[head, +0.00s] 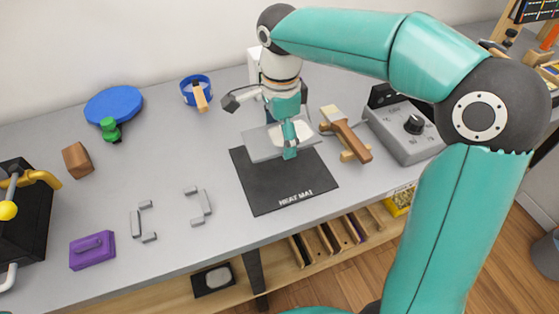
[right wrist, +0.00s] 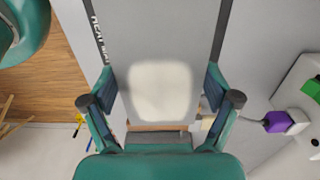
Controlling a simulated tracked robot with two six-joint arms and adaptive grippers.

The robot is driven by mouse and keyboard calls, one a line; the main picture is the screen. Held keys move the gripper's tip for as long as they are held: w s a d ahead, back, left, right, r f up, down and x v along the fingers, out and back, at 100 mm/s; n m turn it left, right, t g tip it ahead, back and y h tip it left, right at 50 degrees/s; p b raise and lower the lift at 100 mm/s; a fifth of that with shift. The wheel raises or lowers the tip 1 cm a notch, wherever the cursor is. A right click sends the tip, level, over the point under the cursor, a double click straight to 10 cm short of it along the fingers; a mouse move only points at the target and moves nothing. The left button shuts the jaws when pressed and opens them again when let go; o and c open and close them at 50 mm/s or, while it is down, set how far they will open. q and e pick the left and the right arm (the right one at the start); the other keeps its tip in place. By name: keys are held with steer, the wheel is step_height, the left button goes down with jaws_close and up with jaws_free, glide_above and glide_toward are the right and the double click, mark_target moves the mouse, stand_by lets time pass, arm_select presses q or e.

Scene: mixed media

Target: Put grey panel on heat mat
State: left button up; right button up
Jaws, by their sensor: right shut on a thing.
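The grey panel (head: 258,147) is a flat light-grey plate with a pale whitish patch on it. My right gripper (head: 289,143) is shut on the panel and holds it over the far part of the black heat mat (head: 290,188). In the right wrist view the panel (right wrist: 165,30) lies between the fingers of the gripper (right wrist: 160,92), and the pale patch shows near its middle. The mat's lettered edge (right wrist: 97,25) shows beside the panel. I cannot tell whether the panel touches the mat. My left gripper is out of view.
Grey brackets (head: 197,206) and a purple block (head: 92,250) lie left. The table between is clear.

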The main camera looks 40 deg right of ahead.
mark_target(281, 167)
step_height(281, 167, down, 8)
steer(key=shift+r, duration=0.2)
stand_by(0.3)
steer(key=o, duration=1)
steer(key=shift+b, duration=0.3)
steer(key=shift+r, duration=0.15)
step_height(281, 167, up, 12)
steer(key=shift+f+p, duration=0.1)
steer(key=shift+p, duration=0.65)
